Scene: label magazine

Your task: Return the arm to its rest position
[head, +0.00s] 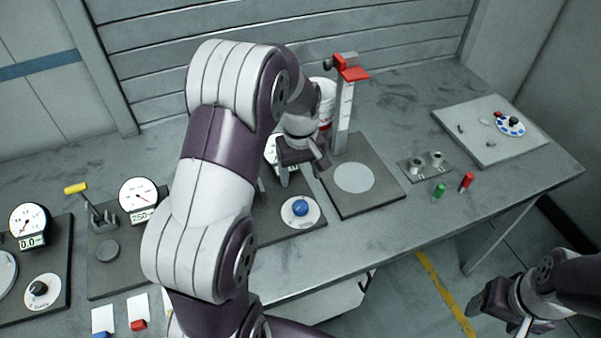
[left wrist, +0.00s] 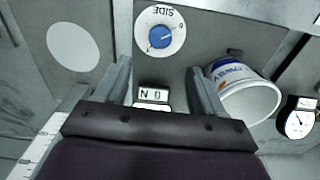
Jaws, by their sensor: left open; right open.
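My left arm reaches across the middle of the head view. Its gripper (head: 303,172) is open above the bench, just behind the blue knob (head: 300,207) on its white dial. In the left wrist view the open, empty jaws (left wrist: 160,88) have the blue knob (left wrist: 160,38) ahead of them and a small black-and-white display (left wrist: 153,95) between them. My right gripper (head: 500,303) is open at the lower right, away from the bench edge. My left arm hides part of the bench and a gauge behind its gripper.
A red-topped scale post (head: 343,115) stands close to the left gripper. A white cup (left wrist: 252,100) is beside one finger in the wrist view. A yellow-handled lever (head: 76,188) and gauge (head: 138,194) are left. Green (head: 439,190) and red (head: 466,181) pegs are right.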

